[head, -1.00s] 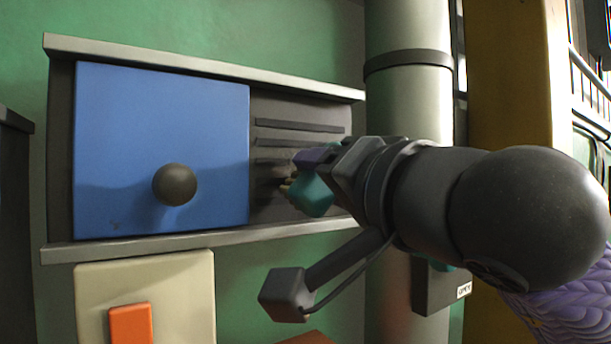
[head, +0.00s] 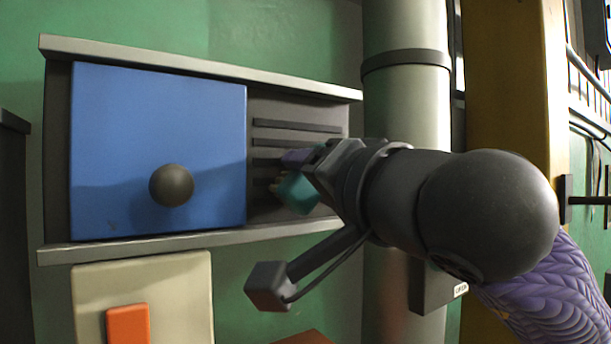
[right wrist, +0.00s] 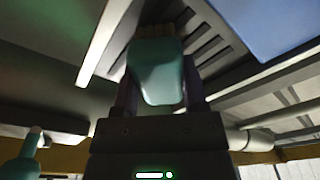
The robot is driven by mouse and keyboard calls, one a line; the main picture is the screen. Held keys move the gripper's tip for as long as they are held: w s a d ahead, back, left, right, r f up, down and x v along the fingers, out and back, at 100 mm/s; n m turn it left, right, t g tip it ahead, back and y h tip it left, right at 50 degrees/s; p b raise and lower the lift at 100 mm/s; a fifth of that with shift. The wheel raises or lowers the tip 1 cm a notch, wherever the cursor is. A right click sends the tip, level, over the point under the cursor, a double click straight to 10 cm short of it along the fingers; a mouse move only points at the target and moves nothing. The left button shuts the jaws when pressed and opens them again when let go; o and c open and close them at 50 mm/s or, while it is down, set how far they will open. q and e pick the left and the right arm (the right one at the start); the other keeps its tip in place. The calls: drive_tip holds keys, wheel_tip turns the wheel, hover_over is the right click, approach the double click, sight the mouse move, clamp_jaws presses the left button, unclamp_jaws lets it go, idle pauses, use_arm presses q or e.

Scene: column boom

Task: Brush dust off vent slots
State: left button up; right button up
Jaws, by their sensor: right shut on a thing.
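The vent slots (head: 297,125) are several dark horizontal slots in a grey panel, right of a blue sliding door in the head view. They also show in the right wrist view (right wrist: 207,43). My right gripper (head: 293,177) is shut on a teal brush (head: 297,194) in front of the lower slots. In the right wrist view the teal brush (right wrist: 155,75) sits between the fingers, its tan bristles pointing at the slotted panel. Whether the bristles touch the panel I cannot tell. My arm hides the right ends of the lower slots. My left gripper is not in view.
The blue door (head: 158,130) with a dark round knob (head: 171,185) covers the panel's left part. Pale rails (head: 150,242) run above and below. A vertical pipe (head: 405,100) stands to the right. A cream plate with an orange switch (head: 127,325) is below.

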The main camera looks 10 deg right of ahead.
drive_tip(key=shift+w+a, duration=0.1)
drive_tip(key=shift+w, duration=0.15)
